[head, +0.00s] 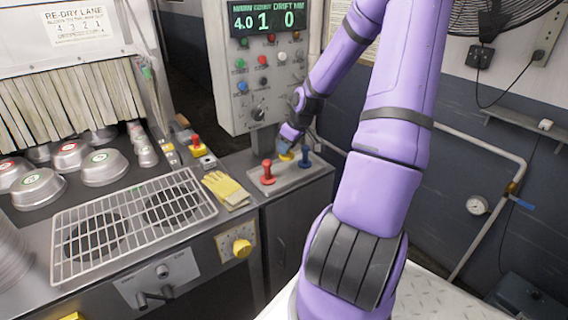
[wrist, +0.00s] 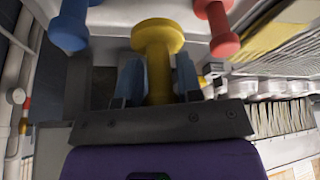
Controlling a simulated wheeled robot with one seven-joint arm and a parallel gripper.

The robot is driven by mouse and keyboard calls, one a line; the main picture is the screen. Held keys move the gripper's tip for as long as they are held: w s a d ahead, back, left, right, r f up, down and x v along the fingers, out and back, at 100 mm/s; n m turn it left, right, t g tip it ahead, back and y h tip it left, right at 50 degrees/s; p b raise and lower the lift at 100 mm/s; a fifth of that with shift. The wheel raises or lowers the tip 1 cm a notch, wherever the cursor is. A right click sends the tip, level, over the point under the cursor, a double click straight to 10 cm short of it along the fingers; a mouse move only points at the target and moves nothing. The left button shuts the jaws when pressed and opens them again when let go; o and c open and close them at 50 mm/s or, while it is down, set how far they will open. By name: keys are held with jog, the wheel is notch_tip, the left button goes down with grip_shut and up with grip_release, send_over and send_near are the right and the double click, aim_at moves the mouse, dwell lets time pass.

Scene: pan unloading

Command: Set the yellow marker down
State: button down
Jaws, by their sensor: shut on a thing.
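My gripper (wrist: 158,82) is shut on the yellow marker (wrist: 157,42), with a finger on each side of its stem. In the head view the yellow marker (head: 286,156) shows just below my gripper (head: 285,149), over the pale tray (head: 292,180). The red marker (head: 267,172) stands on the tray to its left, and the blue marker (head: 305,158) to its right. In the wrist view the blue marker (wrist: 70,25) is at left and the red marker (wrist: 218,28) at right. I cannot tell whether the yellow marker's base touches the tray.
Yellow gloves (head: 228,190) lie left of the tray. A wire rack (head: 130,225) covers the burners further left, with several metal pans (head: 105,168) behind it. A control panel (head: 268,75) rises behind the tray.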

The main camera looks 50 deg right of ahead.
aim_at(290, 155)
jog(key=shift+f, duration=3.1)
jog(key=shift+f, duration=0.1)
jog(key=c, duration=0.8)
grip_release()
